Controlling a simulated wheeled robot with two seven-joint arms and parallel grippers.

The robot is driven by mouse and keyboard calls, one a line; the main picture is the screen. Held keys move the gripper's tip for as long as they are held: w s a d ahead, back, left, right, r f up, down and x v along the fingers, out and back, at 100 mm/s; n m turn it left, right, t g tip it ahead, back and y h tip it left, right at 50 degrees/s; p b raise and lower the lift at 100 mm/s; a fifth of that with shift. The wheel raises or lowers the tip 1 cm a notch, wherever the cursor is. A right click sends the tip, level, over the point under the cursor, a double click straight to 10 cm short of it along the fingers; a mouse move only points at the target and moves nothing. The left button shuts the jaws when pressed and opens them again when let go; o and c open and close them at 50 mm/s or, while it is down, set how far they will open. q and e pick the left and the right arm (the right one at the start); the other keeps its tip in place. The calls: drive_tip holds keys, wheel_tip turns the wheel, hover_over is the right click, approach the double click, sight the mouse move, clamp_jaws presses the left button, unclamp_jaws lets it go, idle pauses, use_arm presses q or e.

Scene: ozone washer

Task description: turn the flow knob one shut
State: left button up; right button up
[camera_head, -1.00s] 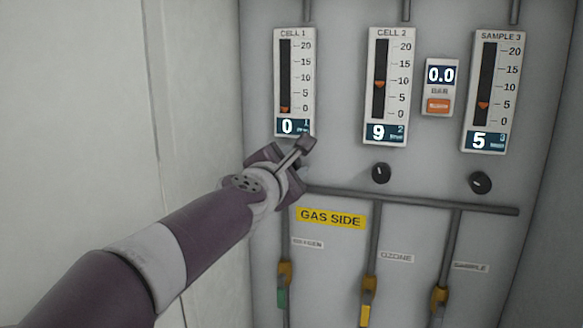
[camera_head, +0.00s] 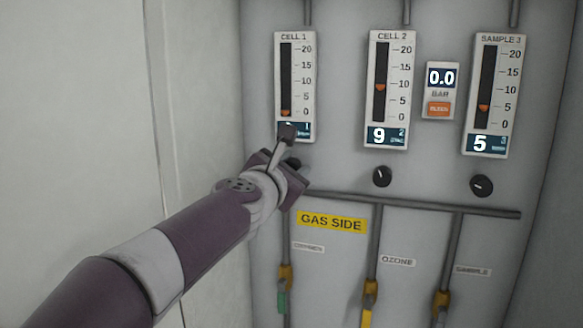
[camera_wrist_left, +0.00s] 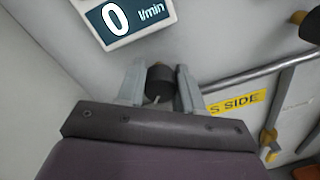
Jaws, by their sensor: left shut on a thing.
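Flow knob one, a black round knob, shows between the fingers of my left gripper (camera_wrist_left: 160,88) in the left wrist view (camera_wrist_left: 160,76). The gripper is shut on it, one pale finger on each side. In the head view my left gripper (camera_head: 290,164) is under the CELL 1 flow meter (camera_head: 294,75), and the knob is mostly hidden by the hand. The CELL 1 float sits near 0, and its display (camera_wrist_left: 122,17) reads 0 l/min in the wrist view. My right gripper is not in view.
CELL 2 (camera_head: 388,90) reads 9 and SAMPLE 3 (camera_head: 493,95) reads 5; each has a black knob below, (camera_head: 382,176) and (camera_head: 481,186). A bar readout (camera_head: 440,78) shows 0.0. A grey pipe (camera_head: 420,204) and several valve handles lie lower.

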use_arm(q)
drive_tip(key=o, duration=1)
drive_tip(key=v, duration=1.2)
drive_tip(key=shift+s+a+b, duration=0.1)
drive_tip(key=shift+s+b, duration=0.15)
drive_tip(key=shift+b, duration=0.05)
